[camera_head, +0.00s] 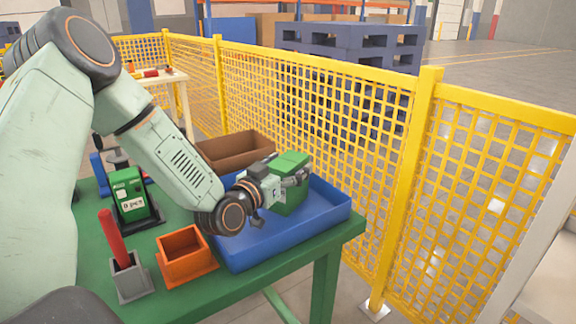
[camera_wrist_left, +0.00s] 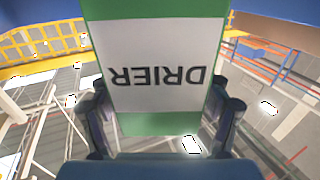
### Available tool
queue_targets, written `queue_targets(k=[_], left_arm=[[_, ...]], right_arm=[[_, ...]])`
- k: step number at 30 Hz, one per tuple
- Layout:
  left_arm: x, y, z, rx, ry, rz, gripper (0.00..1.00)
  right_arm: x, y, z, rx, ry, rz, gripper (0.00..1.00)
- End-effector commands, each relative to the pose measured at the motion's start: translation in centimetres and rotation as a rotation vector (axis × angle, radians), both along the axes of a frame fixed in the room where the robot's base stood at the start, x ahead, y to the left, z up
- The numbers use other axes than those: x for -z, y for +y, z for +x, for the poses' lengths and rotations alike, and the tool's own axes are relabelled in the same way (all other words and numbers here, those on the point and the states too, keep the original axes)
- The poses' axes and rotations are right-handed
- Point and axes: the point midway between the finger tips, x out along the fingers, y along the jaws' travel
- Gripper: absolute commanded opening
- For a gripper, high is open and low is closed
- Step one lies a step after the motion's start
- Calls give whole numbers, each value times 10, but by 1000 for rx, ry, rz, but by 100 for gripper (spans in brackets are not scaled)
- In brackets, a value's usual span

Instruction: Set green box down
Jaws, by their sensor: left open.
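A green box (camera_head: 293,200) stands upright in the blue tray (camera_head: 290,242), toward its back; I cannot tell whether its base fully rests on the floor of the tray. My left gripper (camera_head: 278,196) is open at the box, with its fingers on either side. In the left wrist view the green box (camera_wrist_left: 160,123) fills the middle, with a white label reading DRIER upside down. The left gripper (camera_wrist_left: 163,108) shows there with one finger at each side edge of the box. Contact at the fingertips is unclear. My right gripper is not in view.
On the green table (camera_head: 190,290) stand an orange bin (camera_head: 187,262), a grey holder (camera_head: 130,282) with a red handle (camera_head: 112,238), another green box (camera_head: 130,195) and a brown bin (camera_head: 235,148). A yellow mesh fence (camera_head: 340,110) runs close behind the tray.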

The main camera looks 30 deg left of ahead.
Motion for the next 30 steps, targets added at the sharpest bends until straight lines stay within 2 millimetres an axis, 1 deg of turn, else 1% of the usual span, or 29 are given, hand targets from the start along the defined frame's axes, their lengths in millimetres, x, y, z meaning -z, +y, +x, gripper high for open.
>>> queue_targets(k=[2,5,12,18,24,30], left_arm=[[-4,0,0,0,-1,0,77],[-4,1,-8,-2,2,-4,77],[-5,1,-40,-4,3,-6,77],[-5,1,-62,-3,3,-5,77],[-4,0,-73,-1,0,-1,77],[-3,0,-75,0,0,0,77]], right_arm=[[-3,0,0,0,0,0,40],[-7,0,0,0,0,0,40],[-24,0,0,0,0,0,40],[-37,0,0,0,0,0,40],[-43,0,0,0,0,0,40],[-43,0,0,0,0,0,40]])
